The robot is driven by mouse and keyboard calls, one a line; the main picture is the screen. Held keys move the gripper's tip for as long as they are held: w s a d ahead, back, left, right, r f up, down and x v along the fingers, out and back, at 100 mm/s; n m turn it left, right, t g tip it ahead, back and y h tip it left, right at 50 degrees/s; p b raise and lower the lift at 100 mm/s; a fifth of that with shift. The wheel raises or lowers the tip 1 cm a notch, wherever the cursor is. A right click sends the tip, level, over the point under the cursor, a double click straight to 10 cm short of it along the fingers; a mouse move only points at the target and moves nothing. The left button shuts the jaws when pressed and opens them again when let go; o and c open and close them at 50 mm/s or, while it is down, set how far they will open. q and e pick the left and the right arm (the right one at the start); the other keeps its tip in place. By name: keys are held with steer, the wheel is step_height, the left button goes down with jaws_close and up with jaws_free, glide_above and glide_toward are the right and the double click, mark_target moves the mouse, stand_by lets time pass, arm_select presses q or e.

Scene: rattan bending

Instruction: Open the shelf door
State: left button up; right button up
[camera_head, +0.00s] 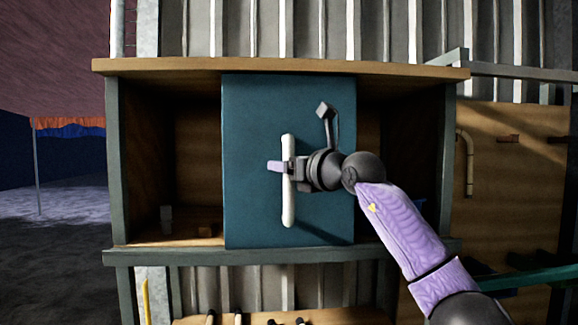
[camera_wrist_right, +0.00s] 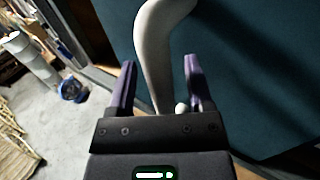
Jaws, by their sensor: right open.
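The shelf (camera_head: 115,160) is a wooden cabinet with a blue-green sliding-style door panel (camera_head: 250,110) across its middle. A white vertical handle (camera_head: 289,215) stands on the door. In the right wrist view, the white handle (camera_wrist_right: 157,45) runs between the two spread purple fingers of my right gripper (camera_wrist_right: 158,85). The jaws are open around it; I cannot tell whether a finger touches it. The door (camera_wrist_right: 250,60) fills the right of that view. My left gripper is not in view.
Open compartments show on both sides of the door, with small objects (camera_head: 166,218) in the left one. A wooden board with pegs (camera_head: 508,138) hangs at the right. Below the shelf is a wooden surface (camera_head: 350,315). Open floor (camera_head: 60,250) lies to the left.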

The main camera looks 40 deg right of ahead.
steer(key=s+b, duration=0.5)
steer(key=s, duration=0.5)
steer(key=shift+d, duration=0.15)
